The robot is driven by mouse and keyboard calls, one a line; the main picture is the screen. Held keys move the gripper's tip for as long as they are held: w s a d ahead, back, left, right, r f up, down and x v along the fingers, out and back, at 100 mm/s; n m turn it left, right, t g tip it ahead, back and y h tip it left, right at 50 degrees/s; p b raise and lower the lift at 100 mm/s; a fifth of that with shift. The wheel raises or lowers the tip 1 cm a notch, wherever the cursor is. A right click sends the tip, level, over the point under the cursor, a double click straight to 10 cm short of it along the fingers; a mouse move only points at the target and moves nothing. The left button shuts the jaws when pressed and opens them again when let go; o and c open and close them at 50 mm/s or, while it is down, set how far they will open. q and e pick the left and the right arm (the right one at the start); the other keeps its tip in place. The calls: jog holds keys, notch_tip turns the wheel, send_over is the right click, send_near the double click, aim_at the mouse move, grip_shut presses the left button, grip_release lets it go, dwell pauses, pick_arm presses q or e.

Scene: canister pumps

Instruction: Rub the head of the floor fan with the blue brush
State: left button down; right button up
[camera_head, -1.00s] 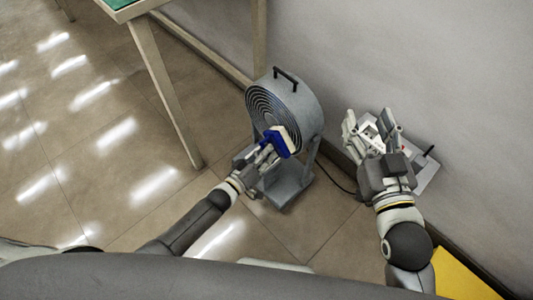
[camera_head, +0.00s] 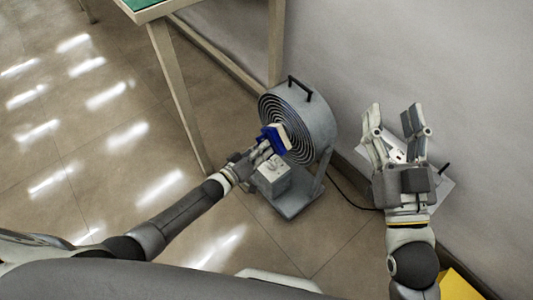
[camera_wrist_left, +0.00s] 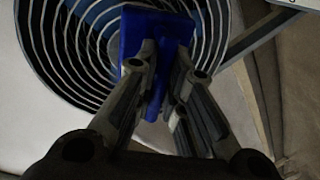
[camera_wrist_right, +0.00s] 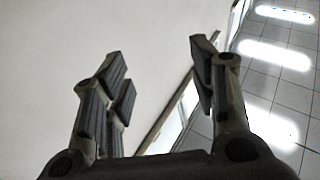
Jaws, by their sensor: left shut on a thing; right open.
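The floor fan (camera_head: 316,119) stands on the floor near the wall, a grey drum head with a ringed front grille on a grey base. My left gripper (camera_head: 266,146) is shut on the blue brush (camera_head: 277,134), whose pale bristle side is turned toward the grille. In the left wrist view the brush (camera_wrist_left: 160,32) overlaps the fan's grille rings (camera_wrist_left: 75,50); I cannot tell whether the bristles touch them. My right gripper (camera_head: 394,122) is open and empty, raised to the right of the fan. In the right wrist view its fingers (camera_wrist_right: 160,85) are spread, with nothing between them.
A table (camera_head: 160,9) with a green top stands at the back left, its legs close to the fan. A pale wall (camera_head: 430,60) is behind. A light box-like unit (camera_head: 437,193) lies by the wall under my right gripper, with a black cable. Floor at left is clear.

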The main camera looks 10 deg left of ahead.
pick_arm(q)
jog(key=shift+w+a+b, duration=0.3)
jog(key=shift+w+a, duration=0.35)
jog(key=shift+a, duration=0.05)
jog(key=shift+w+a+b, duration=0.35)
jog(key=shift+w+a, duration=0.3)
jog(key=shift+a, duration=0.1)
pick_arm(e)
jog(key=s+r+t+y, duration=0.1)
jog(key=s+r+t, duration=0.2)
jog(key=r, duration=0.2)
jog(key=shift+r+t, duration=0.2)
jog(key=shift+t, duration=0.2)
pick_arm(q)
jog(key=p+v, duration=0.2)
jog(key=v, duration=0.4)
jog(key=shift+w+a+f, duration=0.15)
jog(key=shift+a+f, duration=0.2)
pick_arm(e)
jog(key=w+f+g+h, duration=0.1)
jog(key=w+f+g, duration=0.2)
jog(key=f+g, duration=0.3)
jog(key=shift+w+d+f+h, duration=0.2)
jog(key=shift+w+f+h, duration=0.15)
jog(key=shift+f, duration=1.5)
jog(key=shift+g, duration=0.3)
